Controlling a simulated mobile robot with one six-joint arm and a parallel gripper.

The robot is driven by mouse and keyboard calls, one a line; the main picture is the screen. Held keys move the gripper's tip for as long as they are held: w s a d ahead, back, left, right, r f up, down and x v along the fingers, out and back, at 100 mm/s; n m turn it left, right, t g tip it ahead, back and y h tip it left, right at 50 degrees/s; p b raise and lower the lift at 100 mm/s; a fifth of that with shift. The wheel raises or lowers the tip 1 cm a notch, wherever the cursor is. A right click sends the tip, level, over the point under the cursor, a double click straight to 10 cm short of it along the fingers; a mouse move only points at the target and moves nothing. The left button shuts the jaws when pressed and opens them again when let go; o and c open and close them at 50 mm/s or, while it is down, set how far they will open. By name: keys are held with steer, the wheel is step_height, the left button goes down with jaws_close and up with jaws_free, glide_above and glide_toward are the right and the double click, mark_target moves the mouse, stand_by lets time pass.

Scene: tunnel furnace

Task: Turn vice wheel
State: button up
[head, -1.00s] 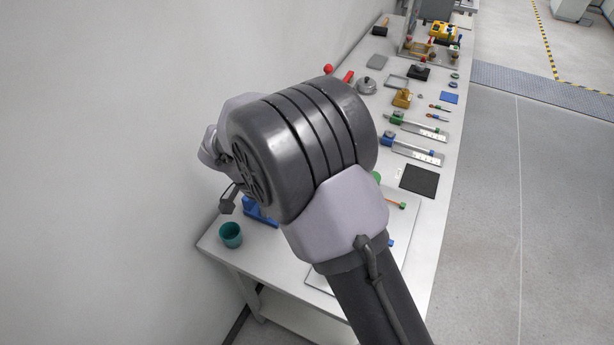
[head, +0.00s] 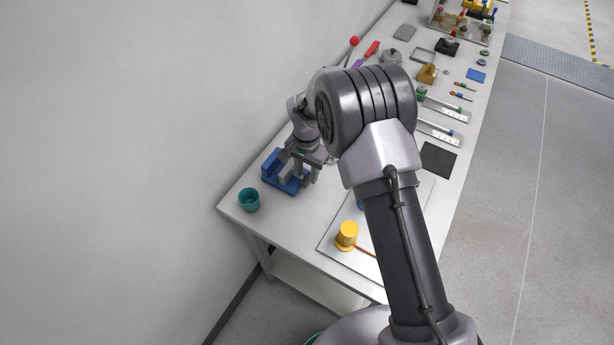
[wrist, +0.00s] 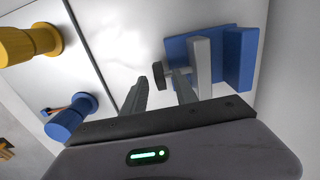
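The blue vice (head: 271,172) stands near the far-left corner of the bench, next to the wall. In the wrist view its blue body (wrist: 240,58) is at the upper right, with a grey jaw plate (wrist: 203,66) and a short shaft ending in a dark vice wheel (wrist: 158,75). My gripper (head: 306,176) points down at the vice's right side. In the wrist view my gripper (wrist: 160,86) is open, and the wheel appears between the fingertips, slightly beyond them. I cannot tell whether a finger touches it.
A teal cup (head: 249,200) stands at the bench corner, close to the vice. A yellow knob (head: 347,235) and a blue knob (wrist: 70,118) stand on a light plate nearby. Several tools and fixtures line the bench farther back. The wall (head: 130,120) rises along the left.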

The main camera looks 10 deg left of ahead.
steer(key=shift+f, duration=0.75)
jaws_close()
